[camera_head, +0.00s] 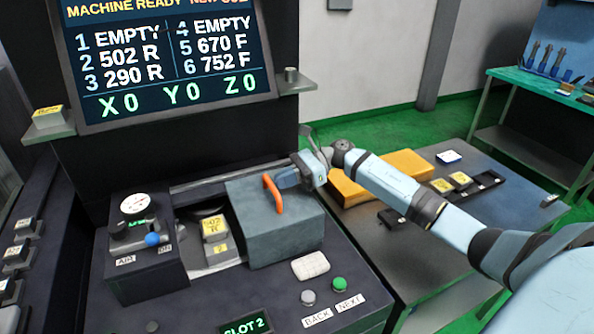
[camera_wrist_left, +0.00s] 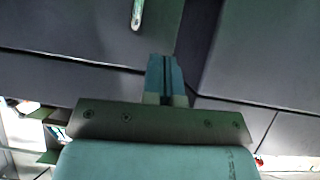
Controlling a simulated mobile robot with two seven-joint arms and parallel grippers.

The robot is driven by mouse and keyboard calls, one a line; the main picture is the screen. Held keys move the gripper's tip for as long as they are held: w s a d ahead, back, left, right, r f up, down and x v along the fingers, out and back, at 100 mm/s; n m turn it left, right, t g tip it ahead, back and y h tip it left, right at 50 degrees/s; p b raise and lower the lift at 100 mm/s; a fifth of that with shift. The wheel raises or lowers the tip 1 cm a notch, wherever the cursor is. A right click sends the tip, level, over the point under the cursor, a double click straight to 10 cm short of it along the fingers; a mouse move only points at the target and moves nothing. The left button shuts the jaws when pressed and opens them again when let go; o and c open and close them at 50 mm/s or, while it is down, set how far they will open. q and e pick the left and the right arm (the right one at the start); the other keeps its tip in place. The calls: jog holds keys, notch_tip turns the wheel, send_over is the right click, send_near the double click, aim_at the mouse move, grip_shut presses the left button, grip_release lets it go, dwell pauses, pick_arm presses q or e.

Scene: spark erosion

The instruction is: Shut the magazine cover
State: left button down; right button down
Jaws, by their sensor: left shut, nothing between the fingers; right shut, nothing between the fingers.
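My left gripper (camera_wrist_left: 165,75) shows only in the left wrist view, shut and empty in front of dark grey panels.
A grey housing with a dial (camera_head: 134,204) and blue knob (camera_head: 152,239) stands left of the opening. A white pad (camera_head: 310,265) and a green button (camera_head: 339,284) lie in front. A side table (camera_head: 440,265) with a yellow box (camera_head: 395,172) stands right.

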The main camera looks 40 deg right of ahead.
aim_at(249, 205)
pick_arm(q)
jog(key=shift+d+r, duration=0.1)
pick_arm(e)
jog(key=shift+a, duration=0.15)
